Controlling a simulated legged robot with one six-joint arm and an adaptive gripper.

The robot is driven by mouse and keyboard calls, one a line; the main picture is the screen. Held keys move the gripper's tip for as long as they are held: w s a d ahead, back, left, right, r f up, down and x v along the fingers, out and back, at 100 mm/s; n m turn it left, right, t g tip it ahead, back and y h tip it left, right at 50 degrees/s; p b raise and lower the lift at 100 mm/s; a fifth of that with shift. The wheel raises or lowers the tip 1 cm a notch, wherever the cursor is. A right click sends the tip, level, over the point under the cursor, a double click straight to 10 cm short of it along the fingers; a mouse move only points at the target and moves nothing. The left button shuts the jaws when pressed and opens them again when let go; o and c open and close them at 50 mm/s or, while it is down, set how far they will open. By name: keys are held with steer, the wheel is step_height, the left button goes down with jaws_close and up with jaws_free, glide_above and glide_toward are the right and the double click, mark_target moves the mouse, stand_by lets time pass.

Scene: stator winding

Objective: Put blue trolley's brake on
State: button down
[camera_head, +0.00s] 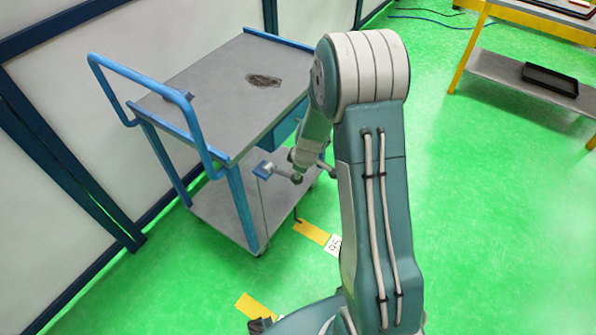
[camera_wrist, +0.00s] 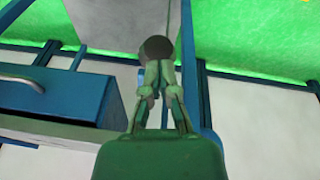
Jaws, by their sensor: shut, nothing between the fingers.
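The blue trolley (camera_head: 205,85) stands left of my arm in the head view, with a grey top, a blue push handle (camera_head: 195,128) and a grey lower shelf (camera_head: 215,205). My arm reaches down along its right side. In the wrist view my gripper (camera_wrist: 157,70) is shut and empty. A dark round knob (camera_wrist: 157,47) shows right at its fingertips; I cannot tell whether they touch or whether it is the brake's end. In the head view the gripper's tips are too small to make out clearly. The brake's position is unclear.
A blue drawer (camera_wrist: 55,92) with a metal handle is close on the left in the wrist view. Yellow floor markers (camera_head: 310,232) lie by the trolley. A wall stands behind it. A yellow-framed table (camera_head: 466,50) is at the upper right, with clear green floor between.

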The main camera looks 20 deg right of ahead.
steer(key=shift+s+a+f, duration=0.1)
steer(key=shift+s+f, duration=0.35)
steer(key=shift+s, duration=0.05)
steer(key=shift+w+r, duration=0.1)
steer(key=shift+r, duration=0.25)
steer(key=s+d+r, duration=0.4)
steer(key=s+r, duration=0.3)
steer(key=shift+d+r, duration=0.15)
steer(key=shift+r, duration=0.15)
